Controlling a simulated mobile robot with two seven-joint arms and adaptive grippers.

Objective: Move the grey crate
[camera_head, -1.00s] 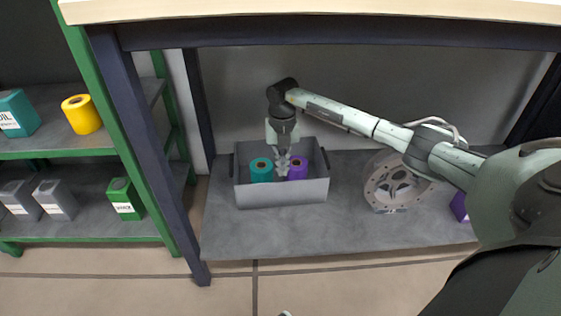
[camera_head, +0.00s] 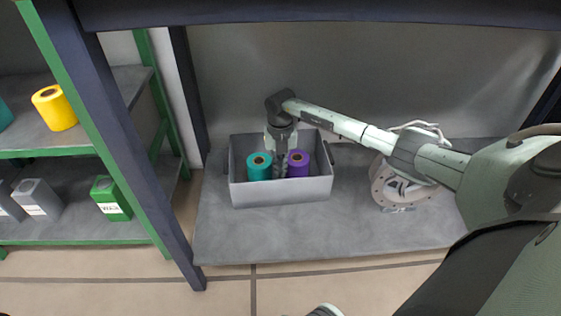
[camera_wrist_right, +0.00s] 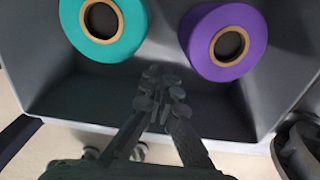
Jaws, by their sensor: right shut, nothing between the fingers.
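The grey crate (camera_head: 283,192) stands on the grey lower shelf of the workbench. It holds a teal roll (camera_head: 259,167) and a purple roll (camera_head: 298,164); both also show in the right wrist view, teal (camera_wrist_right: 128,38) at left and purple (camera_wrist_right: 252,55) at right. My right gripper (camera_head: 279,172) reaches down over the crate between the two rolls. In the right wrist view its fingertips (camera_wrist_right: 162,98) are together with nothing between them, above the crate's inside. I cannot tell whether it touches the crate. My left gripper is not in view.
A flanged grey wheel-like part (camera_head: 388,188) stands on the shelf (camera_head: 330,235) right of the crate. A green-framed rack at left holds a yellow roll (camera_head: 54,108), a green container (camera_head: 111,199) and grey containers (camera_head: 37,199). A dark bench leg (camera_head: 125,150) stands between.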

